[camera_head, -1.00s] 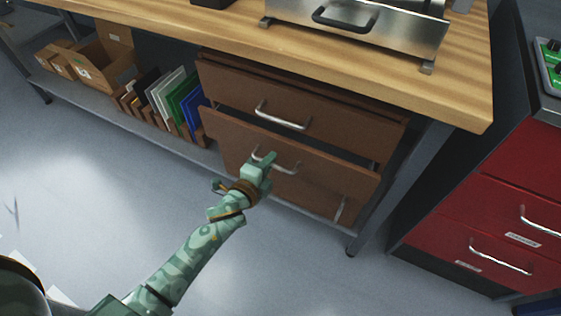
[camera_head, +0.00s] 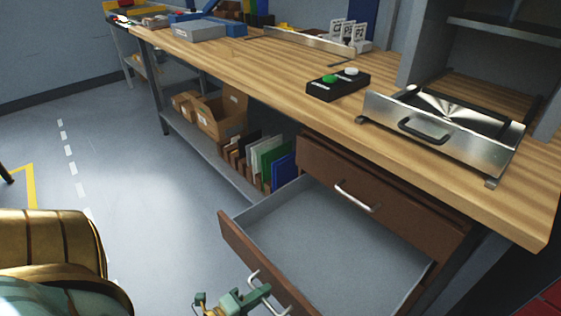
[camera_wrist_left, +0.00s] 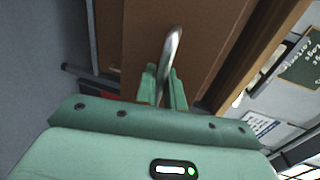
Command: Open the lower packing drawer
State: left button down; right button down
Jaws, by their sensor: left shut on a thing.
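The lower packing drawer (camera_head: 232,232) stands pulled well out from under the bench, and its grey inside (camera_head: 330,240) looks empty. Its bar handle (camera_head: 254,281) is on the brown front. My left gripper (camera_head: 262,292) is at this handle, at the bottom of the head view. In the left wrist view the left gripper (camera_wrist_left: 162,88) is shut on the metal handle (camera_wrist_left: 171,48), with the brown drawer front behind it. The upper drawer (camera_head: 385,185), with its own handle (camera_head: 357,197), is shut above. My right gripper is not in view.
The wooden bench top (camera_head: 290,100) carries a steel fixture (camera_head: 440,130) and a black button box (camera_head: 338,84). Cardboard boxes (camera_head: 222,112) and upright coloured panels (camera_head: 265,158) sit on the shelf left of the drawers. The floor (camera_head: 150,180) on the left is clear.

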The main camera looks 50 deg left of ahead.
pick_arm(q)
jog(key=shift+f+v, duration=0.2)
jog(key=shift+v, duration=0.7)
jog(key=shift+f+v, duration=0.15)
jog(key=shift+v, duration=0.75)
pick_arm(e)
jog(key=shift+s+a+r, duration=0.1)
pick_arm(q)
jog(key=shift+s, duration=0.1)
jog(key=c, duration=1.6)
grip_release()
